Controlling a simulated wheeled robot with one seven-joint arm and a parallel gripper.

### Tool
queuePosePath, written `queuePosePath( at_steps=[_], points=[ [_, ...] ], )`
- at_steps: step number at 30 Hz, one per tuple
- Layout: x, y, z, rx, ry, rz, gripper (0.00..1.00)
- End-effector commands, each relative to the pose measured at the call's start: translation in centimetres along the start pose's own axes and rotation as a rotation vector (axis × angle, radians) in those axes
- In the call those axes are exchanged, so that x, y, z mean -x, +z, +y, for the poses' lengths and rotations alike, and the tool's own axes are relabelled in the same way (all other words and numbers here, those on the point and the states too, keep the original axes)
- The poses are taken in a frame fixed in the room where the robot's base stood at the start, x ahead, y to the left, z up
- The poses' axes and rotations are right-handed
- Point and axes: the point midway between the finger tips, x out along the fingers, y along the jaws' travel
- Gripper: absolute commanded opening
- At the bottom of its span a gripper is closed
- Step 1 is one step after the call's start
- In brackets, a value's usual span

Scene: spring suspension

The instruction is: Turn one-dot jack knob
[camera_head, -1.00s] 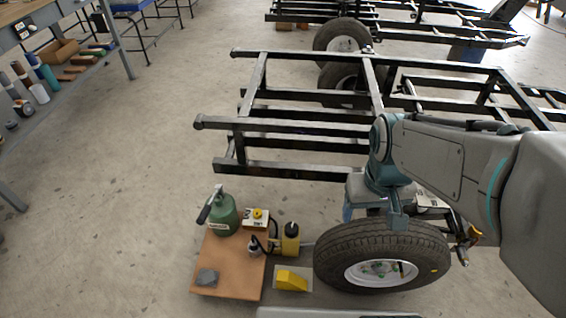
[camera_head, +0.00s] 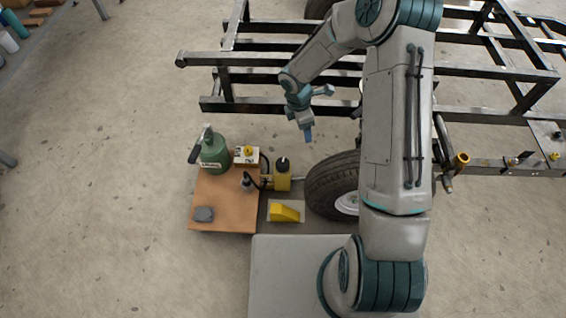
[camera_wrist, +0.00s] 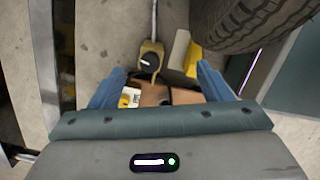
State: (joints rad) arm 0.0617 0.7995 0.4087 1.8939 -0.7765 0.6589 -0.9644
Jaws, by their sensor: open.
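The yellow jack (camera_head: 282,180) stands on the floor at the right edge of a brown board, with a black knob (camera_head: 283,163) on top. In the wrist view the black knob (camera_wrist: 149,61) has a white mark; I cannot make out dots on it. My gripper (camera_head: 308,134) is in the air above and a little right of the jack in the head view, pointing down. In the wrist view its blue fingers (camera_wrist: 158,80) are spread with nothing held between them. The jack lies beyond the fingertips, near the middle.
A yellow wedge (camera_head: 284,212) lies in front of the jack. A tyre (camera_head: 328,185) stands close right, a black frame (camera_head: 235,105) behind.

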Motion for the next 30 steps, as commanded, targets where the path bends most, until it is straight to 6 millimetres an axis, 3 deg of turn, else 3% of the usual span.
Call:
queuePosePath(
  at_steps=[1, 6, 12, 20, 30],
  points=[
    [-2.0, -1.1, 0.6, 0.072, -0.003, 0.024, 0.72],
    [-7.1, -4.6, 2.3, 0.301, 0.022, 0.088, 0.72],
    [-10.4, -7.1, 3.2, 0.45, 0.05, 0.136, 0.72],
    [-12.8, -8.0, 3.4, 0.488, 0.058, 0.146, 0.72],
    [-20.0, -9.0, 3.5, 0.484, 0.056, 0.146, 0.72]
  ],
)
